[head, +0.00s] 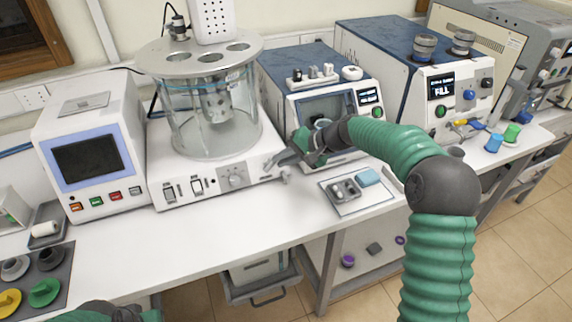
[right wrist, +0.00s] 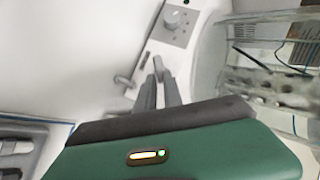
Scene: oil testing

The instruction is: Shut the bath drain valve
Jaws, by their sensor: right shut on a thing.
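The bath (head: 215,125) is a clear glass cylinder with a round metal lid, on a white base (head: 214,186) with switches and a dial. The drain valve (head: 284,174) is a small grey fitting at the right front corner of that base. My right gripper (head: 276,161) is at this corner, fingers pointing left. In the right wrist view its fingers (right wrist: 159,88) are shut on the grey valve lever (right wrist: 158,66); the fingers partly hide it. Only a green and dark piece of my left arm's end (head: 125,313) shows at the bottom edge; its fingers are hidden.
A white instrument with a screen (head: 85,155) stands left of the bath, and a blue-topped one (head: 312,75) stands close on the right. A small tray (head: 350,205) lies in front of it. The bench front between the tray and the left mat (head: 60,262) is clear.

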